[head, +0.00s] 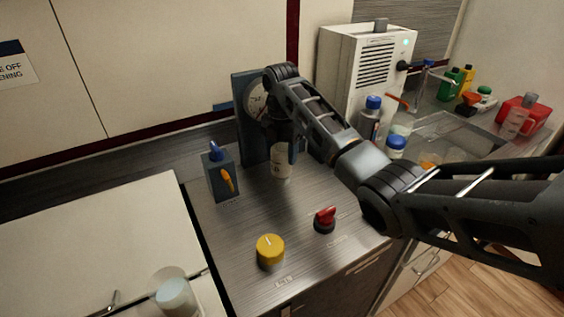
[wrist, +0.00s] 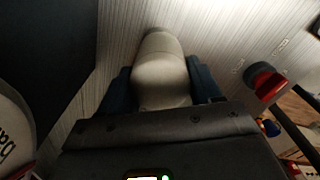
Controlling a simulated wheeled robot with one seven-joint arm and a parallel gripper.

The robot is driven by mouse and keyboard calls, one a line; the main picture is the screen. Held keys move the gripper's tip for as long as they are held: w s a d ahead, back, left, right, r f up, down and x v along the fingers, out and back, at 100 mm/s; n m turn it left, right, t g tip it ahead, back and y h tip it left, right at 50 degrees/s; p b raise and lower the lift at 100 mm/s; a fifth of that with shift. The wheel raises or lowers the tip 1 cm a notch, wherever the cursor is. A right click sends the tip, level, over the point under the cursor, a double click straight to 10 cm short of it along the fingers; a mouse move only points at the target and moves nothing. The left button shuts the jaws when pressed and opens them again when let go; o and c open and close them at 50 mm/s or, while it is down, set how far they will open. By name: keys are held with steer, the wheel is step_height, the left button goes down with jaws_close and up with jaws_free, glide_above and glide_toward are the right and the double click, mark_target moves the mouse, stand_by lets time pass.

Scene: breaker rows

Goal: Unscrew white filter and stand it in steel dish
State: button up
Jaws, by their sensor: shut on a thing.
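The white filter (head: 281,167) is a pale, rounded cylinder below the dark gauge panel, over the steel worktop. In the wrist view the filter (wrist: 160,72) lies between the two dark blue fingers of my gripper (wrist: 161,90). In the head view my gripper (head: 284,146) reaches it from above and is shut on it. My arm hides the filter's upper end, so I cannot tell whether it is still joined to a mount. I cannot tell whether its lower end touches the worktop. I cannot make out a steel dish in either view.
A dark panel with a round gauge (head: 255,101) stands behind. A blue box with an orange lever (head: 219,176) is left of the filter. A yellow knob (head: 270,250) and red knob (head: 325,218) are in front. Bottles (head: 369,120) crowd the right. A pale cup (head: 175,297) is front left.

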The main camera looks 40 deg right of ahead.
steer(key=shift+r, duration=2)
